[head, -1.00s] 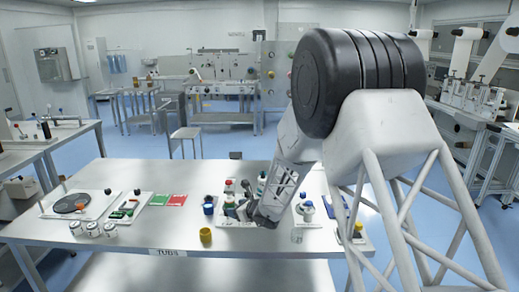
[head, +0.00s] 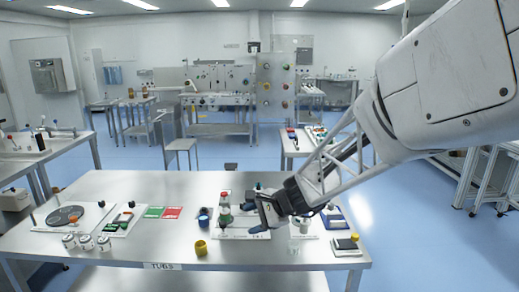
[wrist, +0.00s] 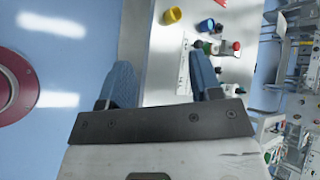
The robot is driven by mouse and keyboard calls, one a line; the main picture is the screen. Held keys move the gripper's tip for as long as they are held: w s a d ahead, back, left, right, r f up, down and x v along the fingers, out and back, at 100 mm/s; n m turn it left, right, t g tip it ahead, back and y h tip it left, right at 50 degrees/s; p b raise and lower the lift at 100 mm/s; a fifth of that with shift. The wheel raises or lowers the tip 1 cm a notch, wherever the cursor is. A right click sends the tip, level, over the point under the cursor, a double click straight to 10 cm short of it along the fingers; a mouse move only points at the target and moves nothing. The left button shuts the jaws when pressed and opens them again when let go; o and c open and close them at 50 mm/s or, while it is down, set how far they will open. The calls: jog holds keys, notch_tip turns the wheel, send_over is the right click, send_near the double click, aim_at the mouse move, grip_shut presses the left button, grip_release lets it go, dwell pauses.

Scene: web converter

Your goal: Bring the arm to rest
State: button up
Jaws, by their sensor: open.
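My gripper (head: 256,216) is in the head view above the right half of the steel table, with my arm reaching in from the upper right. In the wrist view my gripper (wrist: 163,80) shows two blue fingers spread wide apart with nothing between them. The table's edge and a white sheet lie beyond the fingers.
The steel table (head: 120,258) holds a yellow cup (head: 201,247), a blue cup (head: 204,217), several white jars (head: 86,242), a tray with a dark disc (head: 66,215), and green and red cards (head: 172,212). The table's front middle is clear.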

jog(key=s+d+r+n+h, duration=0.1)
jog(key=s+d+n+h, duration=0.2)
jog(key=s+d, duration=0.3)
jog(key=s+d+r+n+h, duration=0.1)
jog(key=s+d+n+h, duration=0.2)
jog(key=s+d, duration=0.4)
jog(key=s+d+r+n+h, duration=0.1)
jog(key=s+d+n+h, duration=0.2)
jog(key=s, duration=1.4)
jog(key=d+n, duration=0.2)
jog(key=d, duration=0.2)
jog(key=shift+s+r+g+h, duration=0.3)
jog(key=shift+s+g+h, duration=0.1)
